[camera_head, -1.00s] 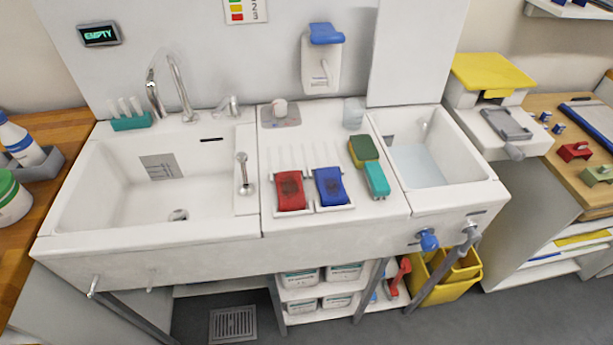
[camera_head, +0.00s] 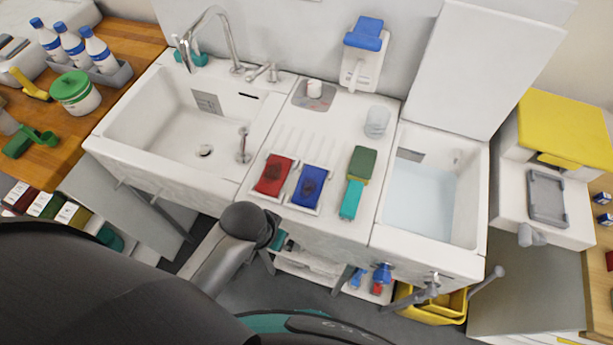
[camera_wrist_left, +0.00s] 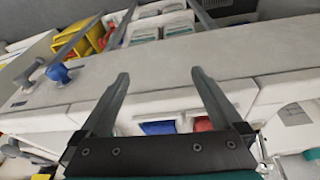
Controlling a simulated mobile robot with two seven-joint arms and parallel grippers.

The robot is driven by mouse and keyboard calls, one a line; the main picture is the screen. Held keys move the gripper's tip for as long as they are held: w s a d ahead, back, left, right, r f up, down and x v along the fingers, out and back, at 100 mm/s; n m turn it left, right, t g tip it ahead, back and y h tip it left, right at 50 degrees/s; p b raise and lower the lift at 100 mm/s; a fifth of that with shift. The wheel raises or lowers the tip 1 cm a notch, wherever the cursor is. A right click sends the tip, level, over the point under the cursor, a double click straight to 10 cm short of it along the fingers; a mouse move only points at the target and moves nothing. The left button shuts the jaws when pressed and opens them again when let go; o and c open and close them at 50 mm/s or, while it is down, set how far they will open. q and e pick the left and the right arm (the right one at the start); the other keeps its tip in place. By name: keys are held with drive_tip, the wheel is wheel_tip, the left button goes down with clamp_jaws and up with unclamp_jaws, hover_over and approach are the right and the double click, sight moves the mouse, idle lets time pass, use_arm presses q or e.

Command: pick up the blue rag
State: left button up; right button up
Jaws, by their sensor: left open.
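The blue rag (camera_head: 312,185) lies in a white holder on the ribbed drainboard between the two basins. The red rag (camera_head: 273,175) lies close to its left. In the left wrist view, part of the blue rag (camera_wrist_left: 158,127) shows between the fingers near their bases, beside the red rag (camera_wrist_left: 202,123). My left gripper (camera_wrist_left: 162,74) is open, with nothing between its fingertips. Its gap to the blue rag cannot be judged. In the head view a dark arm link of mine stands in front of the sink; the fingers do not show there. My right gripper is out of view.
A green and teal brush (camera_head: 357,182) lies right of the blue rag, with a clear cup (camera_head: 377,121) behind. The left basin (camera_head: 185,135) is empty; the right basin (camera_head: 425,205) holds water. A tap (camera_head: 225,40) rises behind the left basin.

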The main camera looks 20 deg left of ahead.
use_arm(q)
drive_tip(key=shift+g+h, duration=0.3)
drive_tip(key=w+d+r, duration=0.1)
drive_tip(key=w+r, duration=0.1)
drive_tip(key=r, duration=0.1)
drive_tip(key=w+d+r+p, duration=0.1)
drive_tip(key=w+r, duration=0.2)
drive_tip(key=w+d+r, duration=0.1)
drive_tip(key=w+r, duration=0.2)
drive_tip(key=shift+w+d+r+p, duration=0.15)
drive_tip(key=shift+d+p, duration=0.1)
drive_tip(key=shift+p, duration=0.15)
drive_tip(key=w+a+r+n+g+y+p, duration=0.1)
drive_tip(key=w+r+p, duration=0.1)
drive_tip(key=w+r, duration=0.35)
drive_tip(key=b, duration=0.2)
hover_over(309, 184)
drive_tip(key=f, duration=0.7)
drive_tip(key=shift+s+a+f, duration=0.25)
drive_tip(key=shift+s+f, duration=0.05)
drive_tip(key=shift+f, duration=0.1)
drive_tip(key=shift+w+d+f, duration=0.15)
drive_tip(key=shift+f, duration=1.15)
drive_tip(key=shift+w+d+f, duration=0.1)
drive_tip(key=shift+d+f, duration=0.05)
drive_tip(key=shift+f, duration=1.15)
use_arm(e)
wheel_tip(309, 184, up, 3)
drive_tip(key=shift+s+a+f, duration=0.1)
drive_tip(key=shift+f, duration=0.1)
